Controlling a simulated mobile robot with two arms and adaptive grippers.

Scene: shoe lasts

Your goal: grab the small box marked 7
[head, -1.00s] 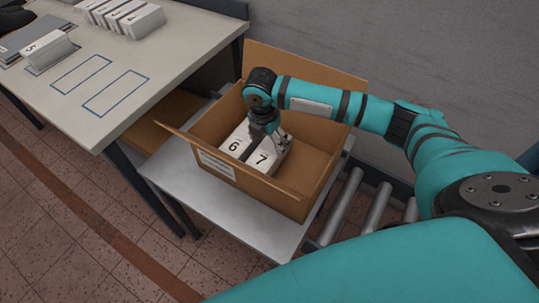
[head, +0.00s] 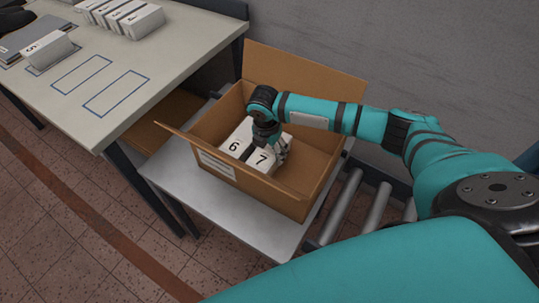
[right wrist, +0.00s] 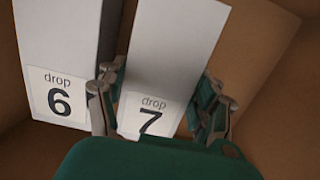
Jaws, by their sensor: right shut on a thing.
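The small white box marked 7 (head: 264,159) stands inside the open cardboard carton, at the right of the white box marked 6 (head: 235,146). My right gripper (head: 270,146) reaches down into the carton and is shut on the box marked 7. In the right wrist view, its fingers (right wrist: 160,100) lie on both sides of the box marked 7 (right wrist: 170,60), whose label reads "drop 7". The box marked 6 (right wrist: 58,50) is close beside it on the left, next to the left finger. My left gripper is not in view.
The cardboard carton (head: 300,200) has raised flaps and sits on a grey surface (head: 190,200) by metal rollers (head: 345,200). At the left is a table (head: 110,50) with two empty blue outlines, a box marked 5 (head: 50,48) and several white boxes at the back.

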